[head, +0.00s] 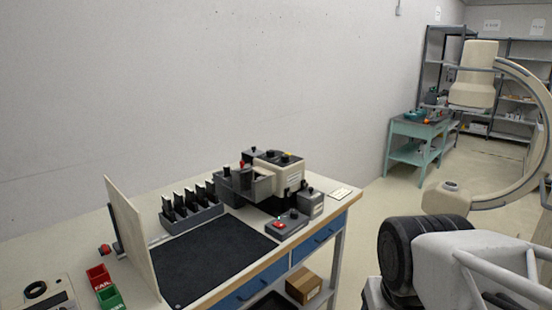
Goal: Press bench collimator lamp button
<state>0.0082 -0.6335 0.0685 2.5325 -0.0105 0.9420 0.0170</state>
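A cream and grey bench device (277,170) with dark knobs stands at the back of the workbench (262,268); it may be the collimator. In front of it lies a small dark grey control box (287,224) with a lit-looking red button (280,226) and a dark knob on top. A second red button (105,249) sits at the left, beside an upright cream panel. I cannot read any label that tells which is the lamp button. My gripper does not show in this view.
A black mat (210,257) covers the bench front, with a slotted grey rack (192,218) behind it. The upright panel (133,240) divides the bench; red and green bins (98,278) stand left of it. A C-shaped machine (478,85) and a teal table (420,135) stand at right.

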